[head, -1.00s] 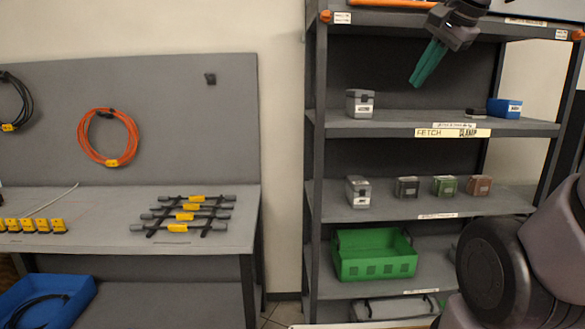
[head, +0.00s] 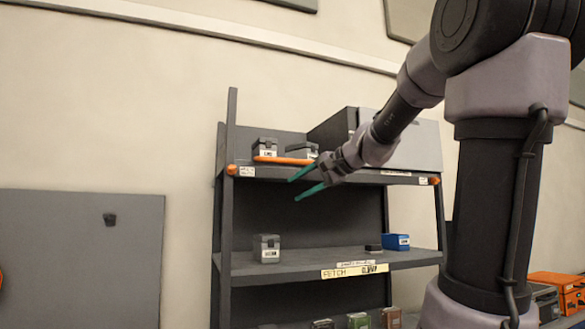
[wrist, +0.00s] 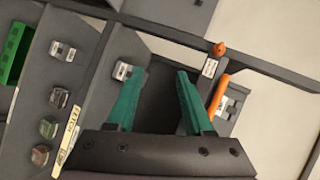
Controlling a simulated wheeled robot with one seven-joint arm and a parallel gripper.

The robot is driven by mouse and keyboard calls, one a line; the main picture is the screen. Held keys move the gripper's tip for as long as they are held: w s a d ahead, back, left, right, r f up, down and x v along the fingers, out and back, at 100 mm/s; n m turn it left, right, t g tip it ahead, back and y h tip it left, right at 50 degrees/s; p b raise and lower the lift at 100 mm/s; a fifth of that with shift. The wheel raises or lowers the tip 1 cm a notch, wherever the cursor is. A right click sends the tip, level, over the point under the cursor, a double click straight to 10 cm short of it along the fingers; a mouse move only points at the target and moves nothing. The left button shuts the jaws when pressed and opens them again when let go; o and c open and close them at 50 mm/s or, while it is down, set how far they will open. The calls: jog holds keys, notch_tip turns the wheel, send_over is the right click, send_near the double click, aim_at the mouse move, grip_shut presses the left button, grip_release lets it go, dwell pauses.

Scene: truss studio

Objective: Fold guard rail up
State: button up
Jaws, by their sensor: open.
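An orange bar (head: 284,160), which looks like the guard rail, lies nearly level along the front edge of the top shelf (head: 262,175). Its right end meets my gripper in the picture, so I cannot tell whether it goes on behind. In the wrist view the orange bar (wrist: 218,93) shows just right of the right finger, and I cannot tell if they touch. My gripper (head: 293,190) has green fingers, spread apart and empty, pointing left just below the bar in the head view. The wrist view shows the open gripper (wrist: 160,76) too.
Orange knobs sit at the shelf front's left corner (head: 231,169) and right corner (head: 435,181). Grey boxes (head: 265,147) and a large dark case (head: 335,130) stand on the top shelf. A grey box (head: 266,248) and blue bin (head: 397,242) stand below.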

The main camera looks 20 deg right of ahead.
aim_at(294, 163)
jog(key=w+d+r+m+t, duration=0.3)
jog(key=w+d+r+t, duration=0.1)
jog(key=w+d+r, duration=0.5)
jog(key=x, duration=0.6)
jog(key=r+x, duration=0.1)
jog(key=x, duration=0.3)
jog(key=shift+w+a, duration=0.1)
jog(key=shift+r, duration=0.1)
grip_shut()
dwell(0.6)
